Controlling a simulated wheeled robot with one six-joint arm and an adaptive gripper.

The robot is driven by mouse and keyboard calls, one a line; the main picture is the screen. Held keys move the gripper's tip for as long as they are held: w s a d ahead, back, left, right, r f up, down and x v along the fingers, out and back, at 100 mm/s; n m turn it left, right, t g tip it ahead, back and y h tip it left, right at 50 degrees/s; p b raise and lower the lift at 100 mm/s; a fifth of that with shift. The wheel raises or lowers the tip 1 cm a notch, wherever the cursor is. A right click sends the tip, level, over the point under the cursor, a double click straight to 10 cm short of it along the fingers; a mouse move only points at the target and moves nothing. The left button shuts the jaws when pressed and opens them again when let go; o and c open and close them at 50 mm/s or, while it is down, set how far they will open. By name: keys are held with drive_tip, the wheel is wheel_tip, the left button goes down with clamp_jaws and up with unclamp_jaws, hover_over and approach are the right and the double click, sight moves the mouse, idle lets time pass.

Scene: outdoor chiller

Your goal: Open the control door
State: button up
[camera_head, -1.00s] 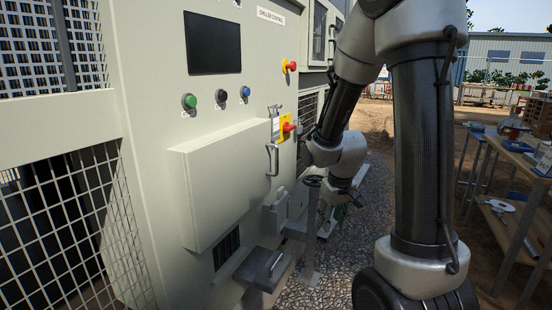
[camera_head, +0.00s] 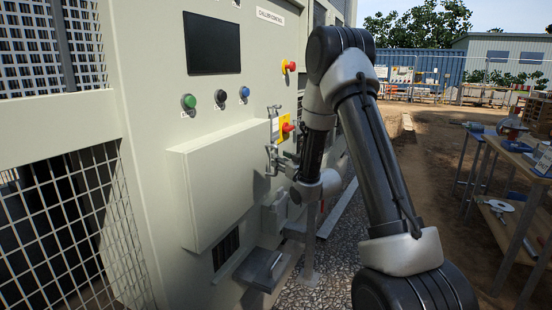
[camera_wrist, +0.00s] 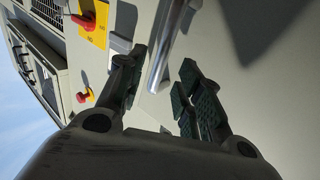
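The control door (camera_head: 215,190) is a pale raised panel on the chiller cabinet, and it looks closed. Its metal handle (camera_head: 271,160) is upright at the door's right edge. The handle also shows in the wrist view as a silver bar (camera_wrist: 166,45). My gripper (camera_head: 279,161) is at the handle from the right, partly hidden by its small size in the head view. In the wrist view my gripper (camera_wrist: 163,64) has its fingers apart, and the handle's end lies between the fingertips in the picture. I cannot tell whether either finger touches it.
A red knob on a yellow plate (camera_head: 283,128) sits just above the handle. A red emergency button (camera_head: 289,66) and several buttons are higher up. A grey step-like box (camera_head: 263,268) juts out below. A workbench (camera_head: 515,155) stands right; open ground lies between.

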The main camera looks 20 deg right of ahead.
sight(276, 172)
drive_tip(key=shift+w+a, duration=0.15)
drive_tip(key=shift+w, duration=0.95)
drive_tip(key=shift+w+a, duration=0.15)
drive_tip(key=shift+w, duration=0.95)
clamp_jaws()
